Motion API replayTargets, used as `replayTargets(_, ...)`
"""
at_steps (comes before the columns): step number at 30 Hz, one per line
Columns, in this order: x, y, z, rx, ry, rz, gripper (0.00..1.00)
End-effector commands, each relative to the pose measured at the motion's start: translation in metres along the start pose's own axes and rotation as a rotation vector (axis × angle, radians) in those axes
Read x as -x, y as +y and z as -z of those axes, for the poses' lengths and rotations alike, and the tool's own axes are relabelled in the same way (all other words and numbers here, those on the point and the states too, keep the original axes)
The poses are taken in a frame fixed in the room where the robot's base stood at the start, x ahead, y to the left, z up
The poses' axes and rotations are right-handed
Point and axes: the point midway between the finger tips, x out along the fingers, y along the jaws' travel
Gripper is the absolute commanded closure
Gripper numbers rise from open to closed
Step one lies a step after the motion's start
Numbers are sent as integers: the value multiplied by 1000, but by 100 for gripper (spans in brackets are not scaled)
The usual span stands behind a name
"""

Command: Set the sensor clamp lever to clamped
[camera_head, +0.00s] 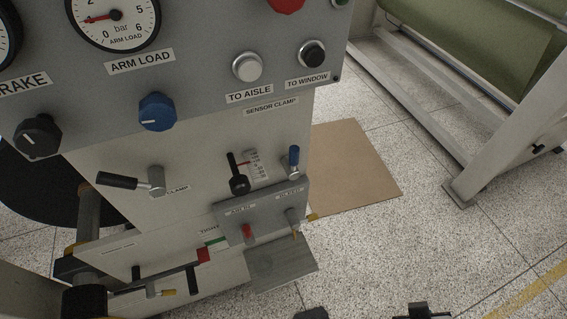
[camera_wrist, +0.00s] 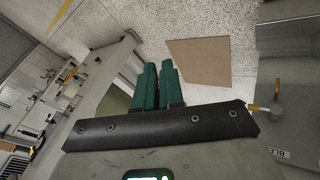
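A "SENSOR CLAMP" label (camera_head: 271,107) is on the pale machine front in the head view. Below it on the left is a short black lever (camera_head: 238,181) beside a small printed scale, its arm pointing up. Below it on the right is a blue-handled lever (camera_head: 294,158), standing upright. I cannot tell from the label alone which of the two it names. My gripper (camera_wrist: 158,66) shows in the wrist view as two green fingers side by side, close together with nothing visible between them. It points at the floor and is clear of both levers.
A black-handled lever (camera_head: 120,180) marked "CLAMP" sticks out at left. A grey block (camera_head: 262,209) with small levers juts out below. Above are a blue knob (camera_head: 157,112) and push buttons. A brown board (camera_head: 350,167) lies on open floor; a roll frame (camera_head: 490,150) stands right.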

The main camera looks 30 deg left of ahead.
Motion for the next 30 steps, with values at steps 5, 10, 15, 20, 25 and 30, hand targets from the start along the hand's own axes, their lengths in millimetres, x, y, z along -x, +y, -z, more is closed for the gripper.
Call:
replayTargets(5, 35, -45, 97, 273, 249, -150, 100)
replayTargets(10, 99, -104, 171, 503, 502, -304, 100)
replayTargets(15, 172, -163, 214, 667, 723, -438, 100)
replayTargets(20, 217, -197, 227, 747, 848, -519, 100)
replayTargets(25, 234, -208, 231, 772, 891, -549, 100)
replayTargets(30, 234, -208, 231, 772, 891, -549, 100)
